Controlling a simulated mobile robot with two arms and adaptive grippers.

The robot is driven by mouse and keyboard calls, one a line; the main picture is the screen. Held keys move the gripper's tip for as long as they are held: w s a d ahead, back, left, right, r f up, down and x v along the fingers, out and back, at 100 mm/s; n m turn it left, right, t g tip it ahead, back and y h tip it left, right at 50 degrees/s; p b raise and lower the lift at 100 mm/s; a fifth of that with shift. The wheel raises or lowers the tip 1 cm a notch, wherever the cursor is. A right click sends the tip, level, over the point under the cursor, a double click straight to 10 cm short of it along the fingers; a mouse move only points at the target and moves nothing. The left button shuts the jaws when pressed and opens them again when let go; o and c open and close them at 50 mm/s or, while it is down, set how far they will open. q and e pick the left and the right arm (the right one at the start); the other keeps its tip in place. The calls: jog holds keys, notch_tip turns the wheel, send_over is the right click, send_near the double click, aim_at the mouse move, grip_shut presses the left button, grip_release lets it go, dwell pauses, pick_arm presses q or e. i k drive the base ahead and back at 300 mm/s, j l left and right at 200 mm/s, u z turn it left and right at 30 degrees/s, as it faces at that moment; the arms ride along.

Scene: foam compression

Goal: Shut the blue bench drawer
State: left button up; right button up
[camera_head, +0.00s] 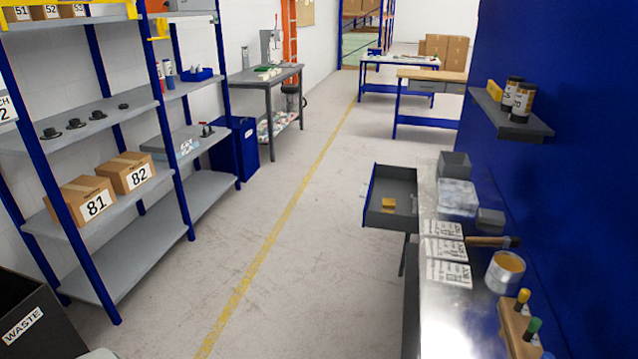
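The blue bench drawer (370,193) stands pulled out to the left from the metal-topped bench (440,318). Its front is blue and its inside is dark grey. A small tan-yellow block (388,204) lies inside it. The drawer is open by a wide gap and nothing touches its front. Neither of my grippers shows in the head view. A small pale shape at the bottom left edge is too cut off to tell.
The bench top holds a grey bin (454,165), paper sheets (446,249), a hammer (490,241), a can (505,272) and a wooden tool block (518,328). Shelving (120,200) lines the left, with a waste bin (30,318). The floor aisle (290,270) between is clear.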

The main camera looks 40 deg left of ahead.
aim_at(397, 182)
jog(key=j+u, duration=0.15)
jog(key=j, duration=1)
jog(key=i+j+u, duration=0.15)
jog(key=j, duration=1)
jog(key=i+j, duration=0.15)
jog(key=i, duration=0.45)
